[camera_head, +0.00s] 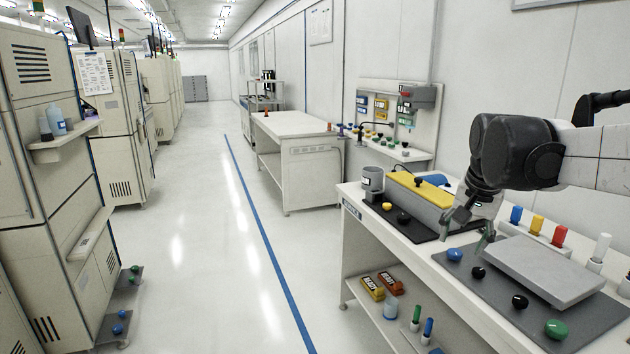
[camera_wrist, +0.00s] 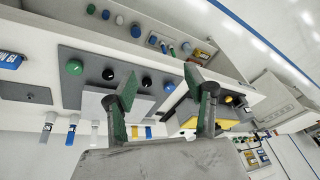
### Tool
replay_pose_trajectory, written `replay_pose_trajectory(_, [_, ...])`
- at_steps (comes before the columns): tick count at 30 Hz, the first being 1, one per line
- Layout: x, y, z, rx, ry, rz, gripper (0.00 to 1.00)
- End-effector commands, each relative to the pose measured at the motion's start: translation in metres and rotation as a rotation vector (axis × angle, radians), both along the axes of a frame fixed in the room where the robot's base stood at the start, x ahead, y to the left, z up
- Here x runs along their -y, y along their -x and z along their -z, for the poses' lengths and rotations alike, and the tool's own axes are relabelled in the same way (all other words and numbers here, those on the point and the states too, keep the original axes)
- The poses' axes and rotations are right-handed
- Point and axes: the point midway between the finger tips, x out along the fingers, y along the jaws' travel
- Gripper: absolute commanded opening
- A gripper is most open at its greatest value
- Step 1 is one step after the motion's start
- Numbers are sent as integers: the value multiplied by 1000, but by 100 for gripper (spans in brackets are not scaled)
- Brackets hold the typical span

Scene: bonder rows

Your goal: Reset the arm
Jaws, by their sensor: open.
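My gripper (camera_head: 466,234) hangs over the right workbench in the head view, its two fingers pointing down and apart. It is open and holds nothing. In the wrist view my gripper (camera_wrist: 160,84) shows two green-padded fingers with an empty gap between them. My arm reaches in from the right edge of the head view, bent down at the wrist.
A grey plate (camera_head: 545,268) lies on a dark mat with several coloured knobs near my gripper. A yellow-topped box (camera_head: 420,189) and a grey cylinder (camera_head: 372,180) stand left of it. Coloured cylinders (camera_head: 537,225) stand behind. The aisle floor (camera_head: 210,230) is clear.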

Motion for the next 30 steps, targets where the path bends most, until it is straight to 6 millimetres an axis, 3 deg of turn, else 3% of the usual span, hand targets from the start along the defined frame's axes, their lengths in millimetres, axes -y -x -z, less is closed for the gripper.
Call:
replay_pose_trajectory(1, [-10,15,0,16,10,-32,48])
replay_pose_trajectory(11, [-56,99,16,119,80,-237,48])
replay_pose_trajectory(21, [-90,180,58,227,161,-438,48])
replay_pose_trajectory(30, [-103,218,89,287,210,-543,48])
